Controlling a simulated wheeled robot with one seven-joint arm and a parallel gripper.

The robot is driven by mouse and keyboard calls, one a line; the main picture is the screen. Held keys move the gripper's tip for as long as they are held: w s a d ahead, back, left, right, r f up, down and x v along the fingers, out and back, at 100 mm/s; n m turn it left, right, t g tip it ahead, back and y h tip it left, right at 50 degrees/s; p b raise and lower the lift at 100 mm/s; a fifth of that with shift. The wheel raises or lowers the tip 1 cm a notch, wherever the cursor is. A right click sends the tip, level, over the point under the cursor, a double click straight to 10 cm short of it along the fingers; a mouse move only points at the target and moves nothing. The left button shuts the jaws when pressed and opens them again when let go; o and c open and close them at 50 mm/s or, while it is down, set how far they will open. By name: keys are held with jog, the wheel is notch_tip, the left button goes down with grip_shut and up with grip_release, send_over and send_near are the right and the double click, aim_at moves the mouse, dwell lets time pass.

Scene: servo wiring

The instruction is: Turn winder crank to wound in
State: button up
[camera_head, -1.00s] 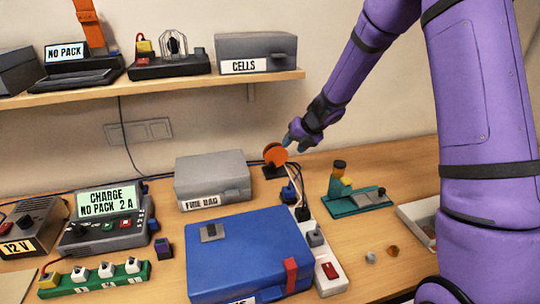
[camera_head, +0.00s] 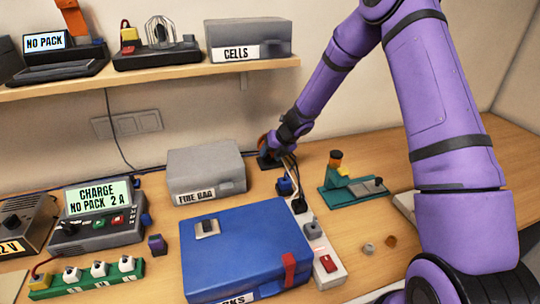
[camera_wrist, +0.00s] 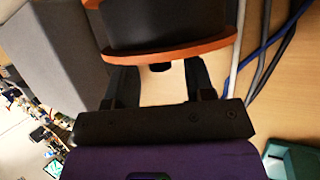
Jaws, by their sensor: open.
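The winder, a reel with an orange disc on a dark base (camera_head: 268,161), stands at the back of the bench beside the grey fire bag box. My gripper (camera_head: 274,147) is at the winder and hides most of its disc. In the wrist view, the orange-rimmed dark reel (camera_wrist: 185,52) fills the top middle, just in front of my fingers. My gripper (camera_wrist: 162,78) is open, with one finger on each side of a small dark knob (camera_wrist: 160,66) below the rim, which may be the crank handle. Contact cannot be told.
The grey fire bag box (camera_head: 205,173) is close left of the winder. A blue case (camera_head: 245,245), a white power strip (camera_head: 325,255) and a teal stand with a figure (camera_head: 350,190) lie nearer. Cables run beside the winder. The shelf (camera_head: 150,77) hangs above left.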

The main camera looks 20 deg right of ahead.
jog(key=shift+w+a+f, duration=0.15)
jog(key=shift+f, duration=0.25)
grip_shut()
jog(key=shift+y, duration=0.3)
jog(key=y, duration=0.3)
jog(key=m+y, duration=0.1)
jog(key=shift+r+t+y, duration=0.3)
jog(key=shift+r+y, duration=0.05)
jog(key=shift+y, duration=0.05)
jog(key=y, duration=0.1)
jog(key=m+y, duration=0.1)
jog(key=y, duration=0.2)
jog(key=shift+r+m+t+y, duration=0.3)
jog(key=shift+r+t, duration=0.05)
jog(key=shift+t, duration=0.05)
